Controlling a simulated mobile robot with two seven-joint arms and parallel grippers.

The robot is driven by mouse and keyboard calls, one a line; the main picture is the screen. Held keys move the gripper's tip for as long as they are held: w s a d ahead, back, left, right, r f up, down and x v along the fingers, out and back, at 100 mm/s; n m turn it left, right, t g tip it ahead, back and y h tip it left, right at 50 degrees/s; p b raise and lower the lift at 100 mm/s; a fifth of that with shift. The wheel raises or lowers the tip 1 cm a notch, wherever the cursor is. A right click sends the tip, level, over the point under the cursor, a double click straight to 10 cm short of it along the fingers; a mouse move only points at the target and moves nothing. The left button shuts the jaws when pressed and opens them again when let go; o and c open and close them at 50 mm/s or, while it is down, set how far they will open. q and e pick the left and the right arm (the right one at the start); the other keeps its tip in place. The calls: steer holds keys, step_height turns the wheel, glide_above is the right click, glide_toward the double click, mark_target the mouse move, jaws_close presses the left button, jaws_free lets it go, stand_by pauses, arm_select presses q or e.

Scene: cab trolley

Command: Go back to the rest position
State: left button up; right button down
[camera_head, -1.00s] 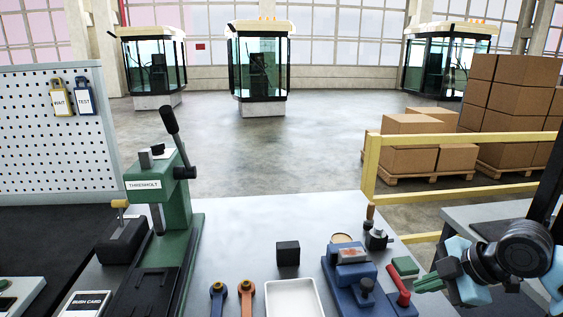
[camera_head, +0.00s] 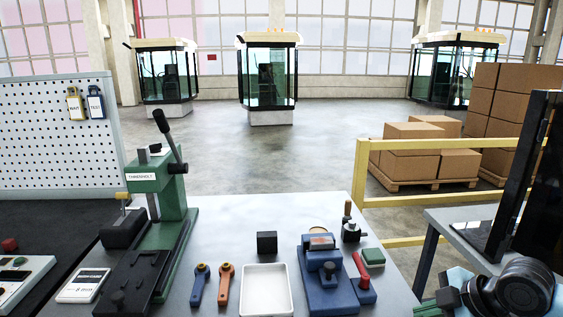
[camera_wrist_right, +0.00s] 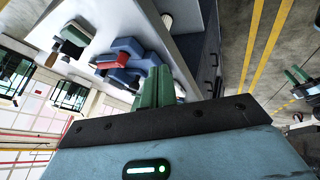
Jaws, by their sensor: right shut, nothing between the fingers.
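My right gripper (camera_head: 432,306) shows at the bottom right corner of the head view, past the right edge of the light bench top (camera_head: 225,232). Its green fingers are together with nothing between them. In the right wrist view the same shut green fingers (camera_wrist_right: 158,88) stand upright in front of the bench, apart from the blue fixture (camera_wrist_right: 135,52).
The bench holds a green lever press (camera_head: 160,200), a black cube (camera_head: 267,242), a white tray (camera_head: 265,266), a blue vise (camera_head: 318,255) and a red-handled tool (camera_head: 361,272). A yellow rail (camera_head: 361,180) and a grey side table (camera_head: 460,225) stand to the right.

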steer(key=s+a+f+m+t, duration=0.1)
steer(key=s+a+f+m, duration=0.35)
steer(key=f, duration=0.55)
steer(key=s+a+f+m+t, duration=0.1)
steer(key=s+a+f+m, duration=0.3)
steer(key=f, duration=0.5)
arm_select(q)
steer(key=shift+w+a+r+p, duration=0.3)
steer(key=shift+w+r+p, duration=0.35)
steer(key=shift+w+r, duration=0.2)
arm_select(e)
steer(key=s+f+m+h, duration=0.1)
steer(key=s+f+m, duration=0.1)
steer(key=s, duration=0.5)
steer(key=s+f+m+h, duration=0.1)
steer(key=s+f+m, duration=0.1)
steer(key=s+f, duration=0.3)
steer(key=s+f+m+t+h, duration=0.1)
steer(key=s+f+m, duration=0.1)
steer(key=s, duration=0.9)
steer(key=shift+f, duration=0.75)
arm_select(q)
steer(key=shift+d, duration=0.1)
arm_select(e)
steer(key=shift+w, duration=0.1)
